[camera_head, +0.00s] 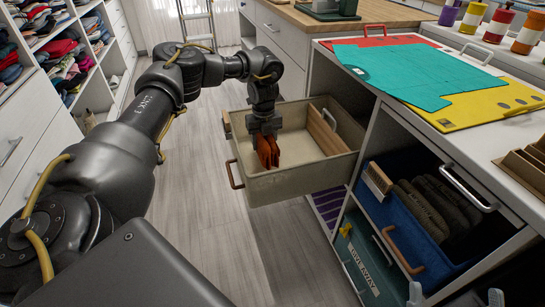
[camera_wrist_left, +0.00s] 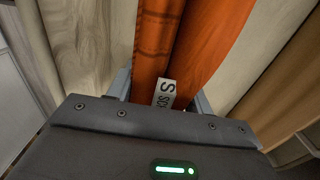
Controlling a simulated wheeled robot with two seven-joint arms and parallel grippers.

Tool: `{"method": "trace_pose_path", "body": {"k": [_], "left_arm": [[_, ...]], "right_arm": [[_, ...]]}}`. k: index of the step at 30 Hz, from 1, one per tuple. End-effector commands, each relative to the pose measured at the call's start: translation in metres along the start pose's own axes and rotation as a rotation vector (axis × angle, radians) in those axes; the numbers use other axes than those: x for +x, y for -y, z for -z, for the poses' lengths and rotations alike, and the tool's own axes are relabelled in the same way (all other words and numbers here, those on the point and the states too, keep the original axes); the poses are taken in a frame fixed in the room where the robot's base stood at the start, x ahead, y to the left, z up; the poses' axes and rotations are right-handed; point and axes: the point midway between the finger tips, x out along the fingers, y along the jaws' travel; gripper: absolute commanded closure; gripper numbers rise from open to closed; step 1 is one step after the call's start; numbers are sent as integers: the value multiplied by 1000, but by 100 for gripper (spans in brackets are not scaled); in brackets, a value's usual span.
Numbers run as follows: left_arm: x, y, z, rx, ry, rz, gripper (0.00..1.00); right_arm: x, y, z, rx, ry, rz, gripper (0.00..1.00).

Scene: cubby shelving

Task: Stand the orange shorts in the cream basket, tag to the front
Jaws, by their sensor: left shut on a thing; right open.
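The orange shorts (camera_head: 267,152) hang folded and upright inside the cream basket (camera_head: 300,185), toward its left part. My left gripper (camera_head: 265,132) reaches down from above and is shut on their top edge. In the left wrist view the orange cloth (camera_wrist_left: 205,35) runs away between the fingers. A white tag (camera_wrist_left: 164,93) with an S and more lettering shows close to the gripper; no tag shows in the head view. I cannot tell whether the shorts touch the basket floor. My right gripper (camera_head: 456,297) shows only as fingertips at the bottom edge, apart and empty.
A wooden divider (camera_head: 323,132) stands in the basket's right part. The basket juts out from the shelving over clear floor (camera_head: 195,220). A blue basket (camera_head: 400,215) with dark folded clothes sits at right, above a green bin (camera_head: 362,262). Coloured mats (camera_head: 425,75) lie on the counter.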

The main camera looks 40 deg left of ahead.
Motion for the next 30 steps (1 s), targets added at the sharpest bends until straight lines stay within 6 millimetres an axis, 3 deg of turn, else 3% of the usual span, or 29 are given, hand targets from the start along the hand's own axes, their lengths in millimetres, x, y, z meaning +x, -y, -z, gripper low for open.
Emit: {"method": "trace_pose_path", "body": {"k": [3,8,16,29,30], "left_arm": [[14,0,0,-1,0,0,77],[17,1,0,-1,0,2,77],[51,1,1,0,-1,0,77],[56,0,0,-1,-1,0,77],[57,0,0,-1,0,0,45]], "right_arm": [[-1,-4,5,-5,-60,-11,0],[0,-5,9,-6,-81,-15,0],[-5,-14,22,-20,-227,-42,0],[-4,-15,26,-21,-243,-45,0],[-5,-15,26,-21,-241,-45,0]]}}
